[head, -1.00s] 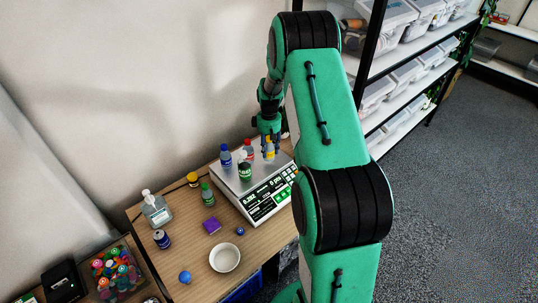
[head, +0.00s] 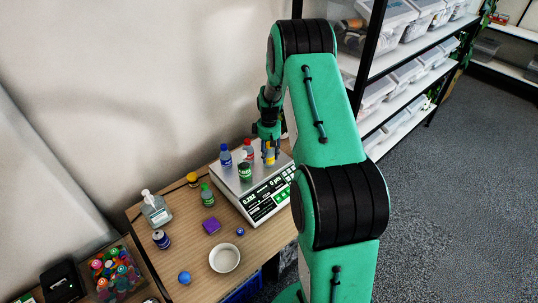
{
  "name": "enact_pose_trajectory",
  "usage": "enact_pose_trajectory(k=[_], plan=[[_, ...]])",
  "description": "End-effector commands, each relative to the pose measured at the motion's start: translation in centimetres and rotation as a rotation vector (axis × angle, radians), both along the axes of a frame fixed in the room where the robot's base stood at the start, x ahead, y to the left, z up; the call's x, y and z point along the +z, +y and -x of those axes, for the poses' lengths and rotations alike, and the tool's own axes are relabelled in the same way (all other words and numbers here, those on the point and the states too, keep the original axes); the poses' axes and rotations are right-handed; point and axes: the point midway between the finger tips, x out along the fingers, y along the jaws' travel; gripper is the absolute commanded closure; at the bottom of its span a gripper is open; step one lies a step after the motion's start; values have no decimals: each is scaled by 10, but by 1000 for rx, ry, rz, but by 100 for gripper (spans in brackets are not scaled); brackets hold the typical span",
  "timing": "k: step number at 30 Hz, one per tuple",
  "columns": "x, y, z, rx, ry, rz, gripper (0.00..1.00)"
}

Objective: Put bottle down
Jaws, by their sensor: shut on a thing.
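My gripper (head: 268,137) is at the far right of the scale, pointing down, shut on a yellow bottle (head: 269,154). The yellow bottle is upright at the scale's (head: 262,208) metal plate; whether its base touches the plate is too small to tell. A blue bottle (head: 226,157), a red bottle (head: 248,150) and a dark bottle with a green label (head: 245,171) stand on the plate to its left.
On the wooden table (head: 188,253) are a green bottle (head: 207,196), a sanitizer bottle (head: 155,211), a purple block (head: 211,226), a white bowl (head: 224,258) and a blue ball (head: 184,278). A storage shelf (head: 400,62) stands at the right.

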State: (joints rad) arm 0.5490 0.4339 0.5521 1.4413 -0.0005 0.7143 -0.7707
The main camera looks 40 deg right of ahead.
Motion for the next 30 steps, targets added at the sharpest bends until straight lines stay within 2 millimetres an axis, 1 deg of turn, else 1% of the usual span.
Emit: enact_pose_trajectory(k=[1,2,4,5,14,20,26,30], plan=[[-2,0,0,0,1,0,74],[-2,0,0,0,0,0,58],[-2,0,0,0,0,0,44],[-2,0,0,0,0,0,41],[-1,0,0,0,0,0,41],[7,0,0,0,-1,1,41],[29,0,-1,0,-1,1,41],[52,0,0,0,-1,1,41]])
